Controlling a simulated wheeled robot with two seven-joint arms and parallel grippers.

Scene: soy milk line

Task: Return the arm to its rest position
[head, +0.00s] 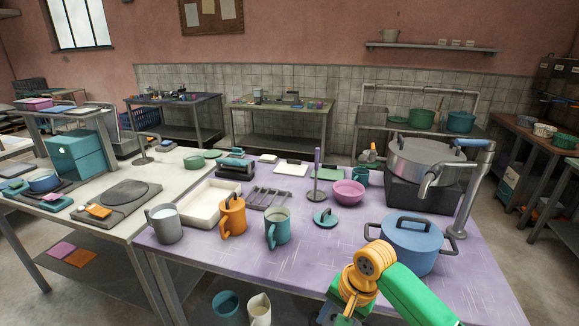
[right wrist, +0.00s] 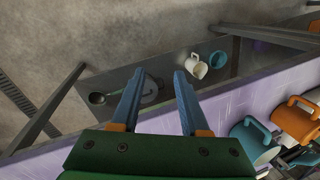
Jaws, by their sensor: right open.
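My right arm, green with an orange wrist, comes in at the bottom right of the head view, in front of the blue lidded pot (head: 411,243). Its gripper is partly cut off at the bottom edge there. In the right wrist view my right gripper (right wrist: 158,75) has its two blue fingers spread with nothing between them. It points past the front edge of the purple table (head: 330,266), with the floor and the lower shelf beyond. My left gripper is not in view.
On the table stand a grey mug (head: 164,224), an orange mug (head: 232,215), a teal mug (head: 277,226), a pink bowl (head: 348,193) and a large steel pot (head: 423,160).

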